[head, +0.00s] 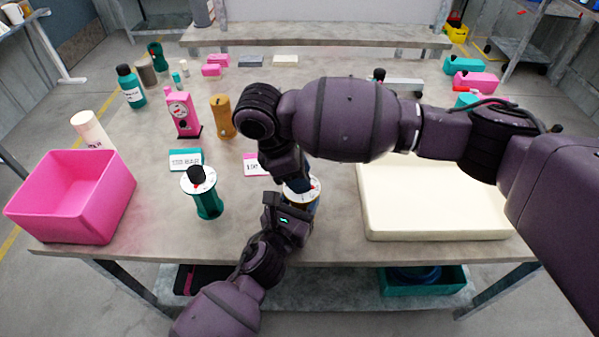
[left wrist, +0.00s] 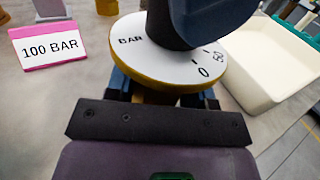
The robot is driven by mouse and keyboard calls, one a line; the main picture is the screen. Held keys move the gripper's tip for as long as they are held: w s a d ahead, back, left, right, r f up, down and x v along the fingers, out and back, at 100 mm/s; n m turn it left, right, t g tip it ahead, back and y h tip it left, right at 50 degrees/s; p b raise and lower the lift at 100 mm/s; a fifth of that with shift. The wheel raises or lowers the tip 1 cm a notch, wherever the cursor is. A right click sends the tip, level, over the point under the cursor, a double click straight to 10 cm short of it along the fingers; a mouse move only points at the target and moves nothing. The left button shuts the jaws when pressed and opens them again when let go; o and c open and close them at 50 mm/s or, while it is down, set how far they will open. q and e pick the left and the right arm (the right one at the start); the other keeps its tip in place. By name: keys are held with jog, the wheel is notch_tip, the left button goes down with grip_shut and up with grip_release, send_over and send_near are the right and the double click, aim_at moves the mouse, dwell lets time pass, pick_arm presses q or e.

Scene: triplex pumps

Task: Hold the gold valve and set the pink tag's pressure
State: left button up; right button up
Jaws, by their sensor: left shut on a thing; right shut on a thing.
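The gold valve (left wrist: 150,58) has a white dial marked BAR, 0 and 50 in the left wrist view. In the head view it is mostly hidden behind my arms; its white dial (head: 311,188) shows. My left gripper (left wrist: 160,95) is shut around the valve's body, below the dial. My right gripper (head: 297,181) comes from above and is shut on the black knob (left wrist: 168,30), which it largely covers. The pink tag (left wrist: 50,46) reads 100 BAR and stands beside the valve; it also shows in the head view (head: 255,164). The knob's pointer is hidden.
A teal valve (head: 207,198) with a teal tag (head: 186,160) stands to the left. A pink bin (head: 70,197) is at the table's left edge. A cream tray (head: 435,205) lies on the right. Pink gauge (head: 183,113), bottles and blocks stand further back.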

jog(key=shift+n, duration=0.3)
jog(key=o, duration=0.9)
jog(key=v, duration=1.2)
jog(key=shift+s, duration=0.15)
pick_arm(q)
jog(key=o, duration=1.2)
jog(key=shift+o, duration=0.2)
jog(key=shift+s, duration=0.1)
